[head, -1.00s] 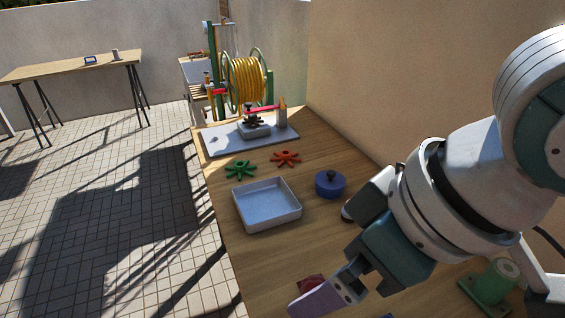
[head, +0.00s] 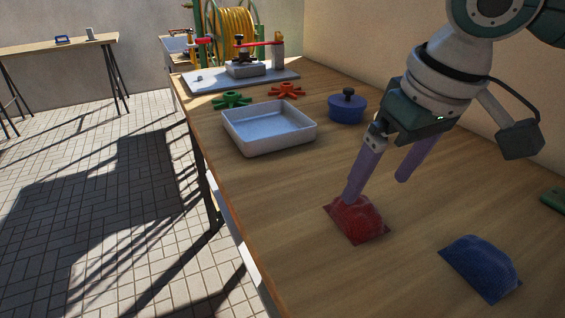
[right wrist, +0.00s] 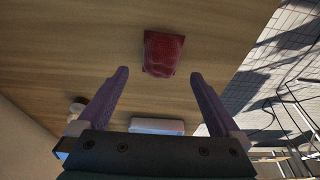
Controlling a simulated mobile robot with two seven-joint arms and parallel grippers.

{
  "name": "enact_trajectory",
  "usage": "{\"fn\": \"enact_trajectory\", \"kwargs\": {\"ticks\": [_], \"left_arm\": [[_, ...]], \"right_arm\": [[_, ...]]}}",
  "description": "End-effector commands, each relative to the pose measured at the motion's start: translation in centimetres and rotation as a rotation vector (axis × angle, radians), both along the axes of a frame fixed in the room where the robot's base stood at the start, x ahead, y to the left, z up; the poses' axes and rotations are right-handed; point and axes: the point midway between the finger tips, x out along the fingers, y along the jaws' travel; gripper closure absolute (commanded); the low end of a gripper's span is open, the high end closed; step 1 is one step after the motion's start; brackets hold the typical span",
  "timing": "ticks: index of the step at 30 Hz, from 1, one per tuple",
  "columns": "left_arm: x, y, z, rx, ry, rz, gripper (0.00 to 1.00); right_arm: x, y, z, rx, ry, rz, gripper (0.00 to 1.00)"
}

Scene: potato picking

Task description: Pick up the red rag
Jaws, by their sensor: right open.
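The red rag (head: 357,222) lies crumpled, with a raised middle, on the wooden table (head: 300,195) in the head view. It also shows in the right wrist view (right wrist: 163,54), beyond the fingertips and between their lines. My right gripper (head: 377,190) is open and empty, its two purple fingers spread. In the head view one fingertip overlaps the rag's upper edge; whether it touches cannot be told. In the right wrist view the fingers (right wrist: 159,75) are apart from the rag. My left gripper is not in view.
A blue rag (head: 481,267) lies to the right of the red one. Bare table surrounds the red rag.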

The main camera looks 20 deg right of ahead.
Motion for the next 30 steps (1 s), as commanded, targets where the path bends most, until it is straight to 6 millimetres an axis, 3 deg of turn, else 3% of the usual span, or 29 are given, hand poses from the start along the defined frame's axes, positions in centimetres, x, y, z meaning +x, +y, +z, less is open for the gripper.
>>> {"fn": "enact_trajectory", "kwargs": {"ticks": [15, 23, 30], "left_arm": [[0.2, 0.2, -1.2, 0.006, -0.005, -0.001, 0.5], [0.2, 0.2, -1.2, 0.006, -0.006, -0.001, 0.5], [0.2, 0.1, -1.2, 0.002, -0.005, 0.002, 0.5]], "right_arm": [[2.0, 0.3, -6.3, 0.0, -0.001, 0.002, 0.0], [2.1, 0.3, -6.6, -0.002, -0.003, 0.004, 0.0], [2.1, 0.3, -6.6, -0.002, -0.002, 0.004, 0.24]]}}
